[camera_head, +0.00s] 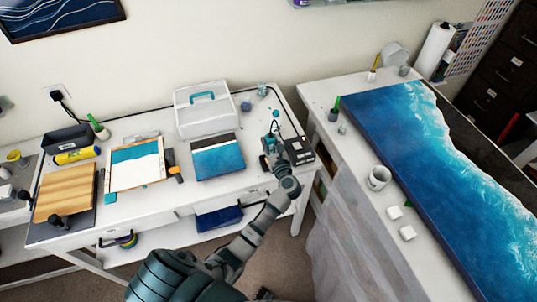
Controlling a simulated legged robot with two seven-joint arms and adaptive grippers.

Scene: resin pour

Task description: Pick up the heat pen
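My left arm reaches over the right part of the white desk. Its gripper (271,144) is at the left side of a small black box (299,151) with a red mark and a cable. The gripper is small and dark here, and I cannot tell if its fingers are open or shut. I cannot make out the heat pen clearly; teal parts show around the fingers, but I cannot tell whether they belong to it. My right gripper is not in view.
A blue resin panel (218,160) and a white case (204,115) lie left of the gripper. Small jars (246,104) stand behind it. A second table to the right holds a large blue resin slab (420,170) and a white mug (379,178).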

